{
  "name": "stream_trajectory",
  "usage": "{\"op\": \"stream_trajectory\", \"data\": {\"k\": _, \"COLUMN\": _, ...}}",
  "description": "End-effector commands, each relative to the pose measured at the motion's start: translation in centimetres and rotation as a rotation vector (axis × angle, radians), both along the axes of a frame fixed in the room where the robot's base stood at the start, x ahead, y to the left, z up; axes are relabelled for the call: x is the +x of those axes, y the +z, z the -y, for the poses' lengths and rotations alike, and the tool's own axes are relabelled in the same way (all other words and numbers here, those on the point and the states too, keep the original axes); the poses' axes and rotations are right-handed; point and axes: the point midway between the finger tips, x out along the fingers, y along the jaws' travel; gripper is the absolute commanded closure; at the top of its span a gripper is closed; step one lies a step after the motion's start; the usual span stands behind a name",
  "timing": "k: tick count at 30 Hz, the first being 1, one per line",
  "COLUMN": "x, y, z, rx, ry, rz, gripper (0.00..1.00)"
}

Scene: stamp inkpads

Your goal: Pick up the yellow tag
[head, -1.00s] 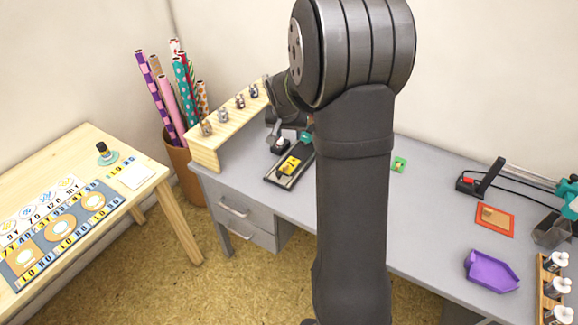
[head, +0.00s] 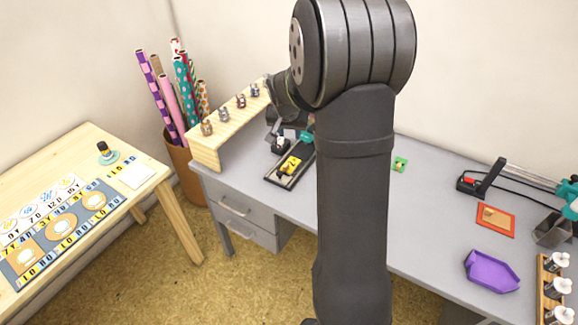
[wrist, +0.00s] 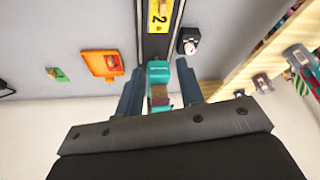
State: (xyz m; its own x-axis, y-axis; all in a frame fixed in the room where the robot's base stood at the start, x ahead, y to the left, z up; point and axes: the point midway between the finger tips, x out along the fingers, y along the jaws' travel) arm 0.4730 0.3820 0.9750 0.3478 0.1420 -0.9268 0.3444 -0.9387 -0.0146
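The yellow tag (head: 290,166) lies on a long black rail (head: 276,181) on the grey desk, left of my arm in the head view. In the wrist view the yellow tag (wrist: 157,14) is at the top edge, with a black "2" on it, partly cut off by the frame. My gripper (wrist: 159,75) is open, its two dark fingers spread apart. A teal part (wrist: 158,72) of the rail device shows between the fingers, and I cannot tell whether they touch it. The tag lies beyond the fingertips. My arm partly hides the gripper in the head view.
A small dark stamp-like object (wrist: 188,41) stands beside the rail. A wooden rack (head: 206,150) with several small metal pieces stands at the desk's left end. An orange pad (head: 495,220) and purple tray (head: 491,270) lie at the right. The desk's front strip beside the rail is clear.

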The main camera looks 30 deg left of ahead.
Motion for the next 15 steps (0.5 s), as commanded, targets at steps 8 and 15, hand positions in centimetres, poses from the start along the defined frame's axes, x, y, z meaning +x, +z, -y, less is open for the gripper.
{"op": "stream_trajectory", "data": {"k": 8, "x": 1.3, "y": -0.1, "z": -0.4, "rx": 0.106, "ry": -0.489, "rz": -0.140, "gripper": 0.65}}
{"op": "stream_trajectory", "data": {"k": 15, "x": 2.3, "y": 0.1, "z": -0.8, "rx": 0.191, "ry": -1.043, "rz": -0.268, "gripper": 0.65}}
